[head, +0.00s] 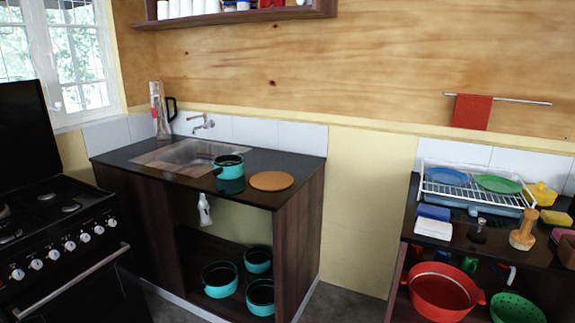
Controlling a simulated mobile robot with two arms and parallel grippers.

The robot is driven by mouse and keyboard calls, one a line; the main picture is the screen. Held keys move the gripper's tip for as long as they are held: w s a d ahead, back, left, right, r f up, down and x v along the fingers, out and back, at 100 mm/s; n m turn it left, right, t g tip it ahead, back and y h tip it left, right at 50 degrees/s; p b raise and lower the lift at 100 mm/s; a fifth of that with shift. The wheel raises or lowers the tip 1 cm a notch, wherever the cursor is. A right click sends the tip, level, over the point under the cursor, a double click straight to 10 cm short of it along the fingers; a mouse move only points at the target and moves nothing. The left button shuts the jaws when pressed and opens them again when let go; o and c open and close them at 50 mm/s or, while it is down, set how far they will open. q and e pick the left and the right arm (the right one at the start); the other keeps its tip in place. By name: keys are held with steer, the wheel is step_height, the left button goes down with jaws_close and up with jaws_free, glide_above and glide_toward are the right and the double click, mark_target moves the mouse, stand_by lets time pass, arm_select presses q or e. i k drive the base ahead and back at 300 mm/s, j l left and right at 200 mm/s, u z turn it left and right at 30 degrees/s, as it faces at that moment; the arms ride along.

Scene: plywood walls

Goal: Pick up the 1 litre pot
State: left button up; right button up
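Several teal pots with dark insides show in the head view. One teal pot (229,165) stands on the dark counter beside the sink. Three more stand on the low open shelf under the counter: one at the left (219,279), one at the back (258,259) and one at the front right (261,296). No volume marking is readable, so I cannot tell which is the 1 litre pot. Neither of my grippers is in view.
A round brown board (271,181) lies right of the counter pot. A black stove (60,240) stands at the left. Floor shows between the counters.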

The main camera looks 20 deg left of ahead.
mark_target(226, 167)
steer(key=i+j+z, duration=0.35)
steer(key=j, duration=0.5)
steer(key=j+z, duration=0.35)
steer(key=j, duration=0.45)
steer(key=i+j+z, duration=0.1)
steer(key=j+z, duration=0.25)
steer(key=j, duration=0.6)
